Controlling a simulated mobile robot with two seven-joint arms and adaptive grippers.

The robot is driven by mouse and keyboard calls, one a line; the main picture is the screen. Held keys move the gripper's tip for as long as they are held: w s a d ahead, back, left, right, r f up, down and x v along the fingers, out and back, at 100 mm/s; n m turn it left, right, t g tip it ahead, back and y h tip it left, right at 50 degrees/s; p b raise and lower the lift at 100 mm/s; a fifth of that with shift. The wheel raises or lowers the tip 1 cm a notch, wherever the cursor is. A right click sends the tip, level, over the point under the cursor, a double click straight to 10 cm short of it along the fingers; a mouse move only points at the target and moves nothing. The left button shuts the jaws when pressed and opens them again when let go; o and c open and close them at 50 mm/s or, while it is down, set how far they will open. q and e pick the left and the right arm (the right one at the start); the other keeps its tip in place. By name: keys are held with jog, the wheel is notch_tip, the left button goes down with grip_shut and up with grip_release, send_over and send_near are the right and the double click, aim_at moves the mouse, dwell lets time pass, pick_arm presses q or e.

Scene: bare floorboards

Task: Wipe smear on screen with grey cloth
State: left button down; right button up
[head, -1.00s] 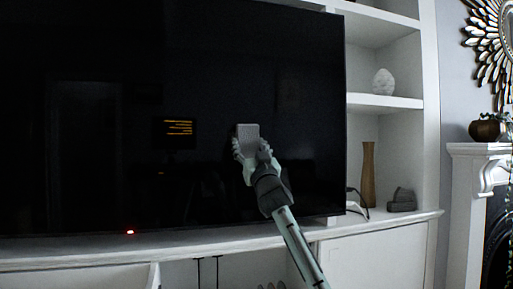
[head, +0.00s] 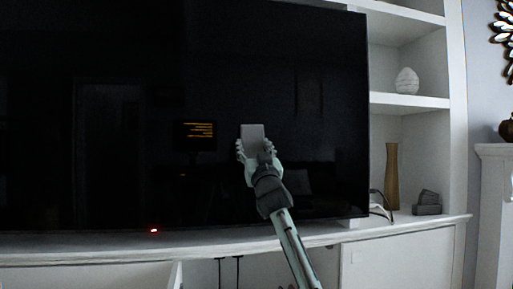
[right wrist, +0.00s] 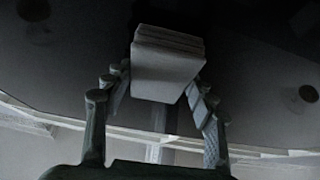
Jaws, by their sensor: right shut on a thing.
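The grey cloth (head: 253,131), a folded pad, is held up in front of the large black screen (head: 330,120). My right gripper (head: 257,150) is shut on the cloth. In the right wrist view the pad (right wrist: 166,70) sits between the fingers of the gripper (right wrist: 160,98), its layers showing at the far edge. I cannot tell whether the cloth touches the screen. No smear stands out clearly on the screen; two dim brownish round marks show near the edges of the right wrist view, and I cannot tell what they are. My left gripper is not in view.
A white cabinet ledge (head: 120,250) runs below the screen. Shelves on the right hold a white ornament (head: 406,81), a tall brown vase (head: 392,176) and a grey object (head: 427,203). Cables lie near the screen's lower right corner.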

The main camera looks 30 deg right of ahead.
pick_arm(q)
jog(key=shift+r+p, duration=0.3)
pick_arm(e)
jog(key=shift+s+a, duration=0.25)
jog(key=shift+s, duration=0.7)
jog(key=shift+s+a, duration=0.3)
jog(key=shift+s, duration=0.7)
jog(key=shift+s+a, duration=0.25)
jog(key=shift+s, duration=0.7)
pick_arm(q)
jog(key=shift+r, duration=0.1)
pick_arm(e)
jog(key=shift+s+a, duration=0.25)
jog(key=shift+s, duration=0.5)
jog(key=shift+s+a, duration=0.2)
jog(key=shift+s, duration=0.5)
